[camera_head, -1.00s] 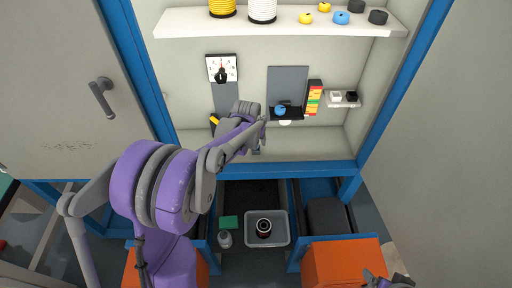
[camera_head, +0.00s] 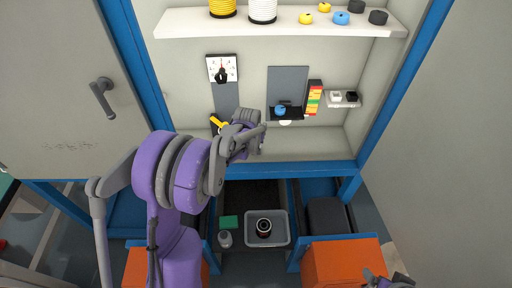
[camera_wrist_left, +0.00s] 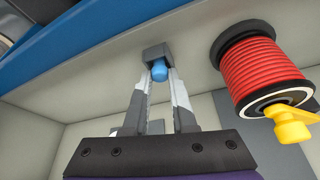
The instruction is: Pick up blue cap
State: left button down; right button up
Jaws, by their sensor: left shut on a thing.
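My left gripper (camera_wrist_left: 160,82) is shut on a small blue cap (camera_wrist_left: 159,70), which shows between its fingertips in the left wrist view. A dark grey block (camera_wrist_left: 157,51) sits at the fingertips, just beyond the cap. In the head view my left gripper (camera_head: 260,140) is in front of the cabinet, below and left of a small black ledge (camera_head: 293,115). The held cap cannot be made out there. A separate round blue piece (camera_head: 280,110) sits on that ledge. My right gripper (camera_head: 388,281) shows only partly at the bottom edge.
A red cable spool (camera_wrist_left: 266,74) with a yellow part (camera_wrist_left: 292,123) is close right of the left fingers. The cabinet's upper shelf (camera_head: 285,26) holds spools and small caps. A grey bin (camera_head: 280,233) holds a dark round item below. The cabinet floor is mostly bare.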

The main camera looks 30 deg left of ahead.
aim_at(256, 146)
pick_arm(q)
notch_tip(256, 146, up, 10)
dwell(0.7)
dwell(0.4)
